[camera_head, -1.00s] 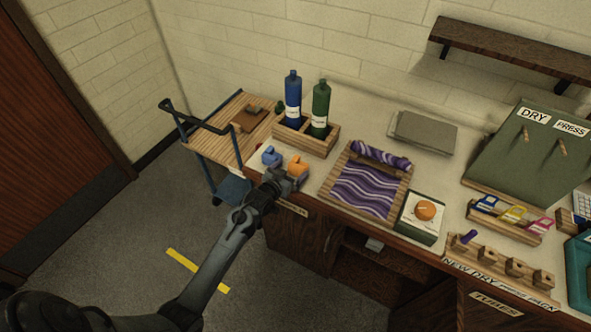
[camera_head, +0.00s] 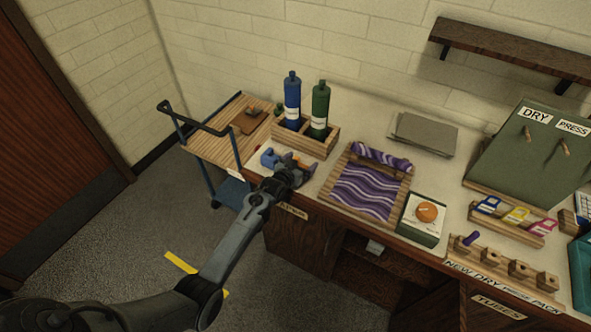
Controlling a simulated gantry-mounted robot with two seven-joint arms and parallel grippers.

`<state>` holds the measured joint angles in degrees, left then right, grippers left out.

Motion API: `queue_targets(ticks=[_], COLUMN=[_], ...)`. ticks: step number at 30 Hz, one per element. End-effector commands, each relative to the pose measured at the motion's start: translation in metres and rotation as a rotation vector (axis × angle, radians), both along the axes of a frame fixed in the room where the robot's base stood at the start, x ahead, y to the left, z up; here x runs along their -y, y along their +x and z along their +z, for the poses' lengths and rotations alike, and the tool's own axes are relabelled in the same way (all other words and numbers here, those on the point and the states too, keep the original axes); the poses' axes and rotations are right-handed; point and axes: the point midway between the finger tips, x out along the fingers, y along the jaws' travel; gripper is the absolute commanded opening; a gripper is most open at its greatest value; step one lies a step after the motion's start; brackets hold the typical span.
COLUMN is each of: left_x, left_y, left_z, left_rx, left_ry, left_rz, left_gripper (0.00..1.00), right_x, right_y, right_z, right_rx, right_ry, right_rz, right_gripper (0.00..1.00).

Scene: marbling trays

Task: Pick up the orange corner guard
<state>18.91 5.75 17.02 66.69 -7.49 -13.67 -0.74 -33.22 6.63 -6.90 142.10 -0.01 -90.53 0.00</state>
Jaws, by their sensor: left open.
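The orange corner guard (camera_head: 288,157) is on the worktop near its left front corner, in front of the wooden bottle holder. Only a small bit of it shows, because my left gripper covers the rest. My left gripper (camera_head: 296,166) is open and right at the orange guard. I cannot tell whether its fingers touch the guard. A blue corner guard (camera_head: 269,158) lies just left of the gripper. My right gripper is out of view.
The bottle holder (camera_head: 318,147) with a blue bottle (camera_head: 292,98) and a green bottle (camera_head: 320,108) stands close behind. A wooden tray (camera_head: 335,209) with purple marbling is to the right. A trolley (camera_head: 215,147) stands at the left.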

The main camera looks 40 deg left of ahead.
Motion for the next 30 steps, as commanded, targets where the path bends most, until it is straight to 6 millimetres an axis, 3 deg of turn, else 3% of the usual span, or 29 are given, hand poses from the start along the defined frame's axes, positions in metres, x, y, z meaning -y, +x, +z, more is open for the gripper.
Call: queue_targets(ticks=[3,14,23,30], left_x=[0.000,0.000,0.000,0.000], left_y=[0.000,0.000,0.000,0.000], left_z=[0.000,0.000,0.001,0.015], left_rx=[0.000,0.000,0.000,0.002], left_ry=[0.000,0.000,0.000,0.001], left_rz=[0.000,0.000,0.000,0.000], left_gripper=[0.96,0.41,0.40,0.39], right_x=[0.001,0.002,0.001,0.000], right_y=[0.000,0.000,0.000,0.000], right_z=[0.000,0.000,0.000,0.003], right_rx=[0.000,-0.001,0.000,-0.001], right_ry=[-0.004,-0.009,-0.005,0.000], right_rz=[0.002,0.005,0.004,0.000], right_gripper=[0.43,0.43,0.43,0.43])
